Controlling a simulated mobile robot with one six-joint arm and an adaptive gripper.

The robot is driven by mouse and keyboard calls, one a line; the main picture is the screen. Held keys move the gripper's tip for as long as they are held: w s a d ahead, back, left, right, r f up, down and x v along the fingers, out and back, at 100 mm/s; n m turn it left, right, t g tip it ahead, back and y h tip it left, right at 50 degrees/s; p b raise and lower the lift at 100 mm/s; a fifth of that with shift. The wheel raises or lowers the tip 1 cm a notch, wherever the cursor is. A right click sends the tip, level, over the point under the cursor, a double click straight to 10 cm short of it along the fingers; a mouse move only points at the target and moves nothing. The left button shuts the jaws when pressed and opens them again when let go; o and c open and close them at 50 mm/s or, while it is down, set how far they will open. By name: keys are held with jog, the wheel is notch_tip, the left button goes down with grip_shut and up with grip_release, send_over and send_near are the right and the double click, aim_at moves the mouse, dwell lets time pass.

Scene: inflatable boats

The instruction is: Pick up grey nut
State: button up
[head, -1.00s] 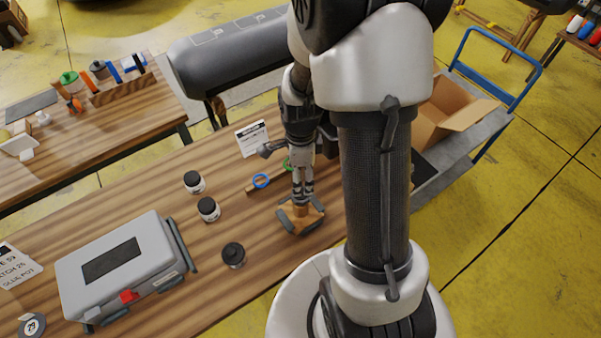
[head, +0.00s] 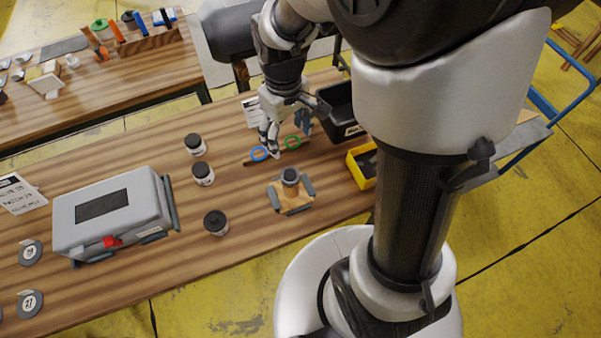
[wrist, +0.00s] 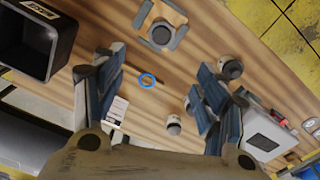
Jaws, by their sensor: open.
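A dark grey round piece (head: 290,176), possibly the grey nut, sits on a small wooden block with grey corner pieces (head: 293,208). It also shows at the top of the wrist view (wrist: 161,35). I cannot make out a clear nut shape. The green ring is not visible there.
Lidded jars (head: 203,174) stand left of the block, beside a grey case (head: 110,215). A black bin (head: 338,105) and a yellow bin (head: 362,165) stand to the right. The table's front strip is clear.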

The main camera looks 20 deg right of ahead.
aim_at(289, 174)
jog(key=shift+n, duration=0.3)
jog(key=f+b, duration=0.2)
jog(key=f, duration=0.6)
jog(key=f+b, duration=0.3)
jog(key=f, duration=0.6)
jog(key=shift+a+f+b, duration=0.2)
jog(key=shift+f+b, duration=0.05)
jog(key=shift+b, duration=0.05)
jog(key=shift+r, duration=0.1)
jog(key=c, duration=0.9)
